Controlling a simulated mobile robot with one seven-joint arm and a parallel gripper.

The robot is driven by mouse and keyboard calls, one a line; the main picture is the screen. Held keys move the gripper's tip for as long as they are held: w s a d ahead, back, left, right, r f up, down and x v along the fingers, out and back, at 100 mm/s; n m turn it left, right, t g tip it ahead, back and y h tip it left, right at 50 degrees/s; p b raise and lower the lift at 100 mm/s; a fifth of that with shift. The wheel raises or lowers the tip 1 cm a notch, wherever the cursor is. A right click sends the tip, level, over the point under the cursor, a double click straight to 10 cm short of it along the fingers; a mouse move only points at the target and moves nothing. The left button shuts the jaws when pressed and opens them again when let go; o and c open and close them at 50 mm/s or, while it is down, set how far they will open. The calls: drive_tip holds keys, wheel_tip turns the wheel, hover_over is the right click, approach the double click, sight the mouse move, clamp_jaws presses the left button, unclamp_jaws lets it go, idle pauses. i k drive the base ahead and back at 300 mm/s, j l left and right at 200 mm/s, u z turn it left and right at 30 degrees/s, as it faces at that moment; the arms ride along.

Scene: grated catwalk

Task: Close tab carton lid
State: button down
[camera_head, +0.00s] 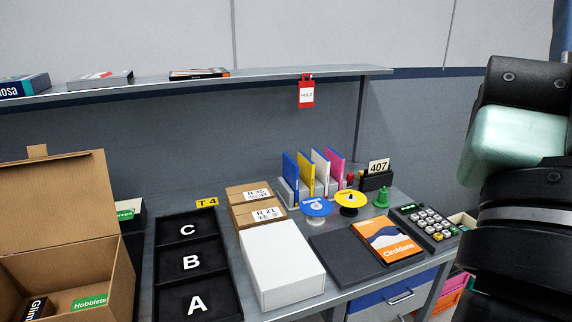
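A brown tab carton (123,284) stands at the left, cut off by the picture's left and bottom edges. Its lid (55,205) is open and stands up at the back, with a small tab (37,151) on its top edge. Inside the carton lie a green-labelled box marked Hobblete (88,302) and a dark box (38,308). My gripper is not in view.
A black tray marked A, B, C (239,296) lies right of the carton. Beyond it are a white box (283,262), small brown cartons, upright folders, an orange book (387,241) and a keypad (425,222). A shelf (270,77) runs above the desk.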

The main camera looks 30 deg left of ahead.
sight(45, 201)
drive_tip(key=u, duration=2.25)
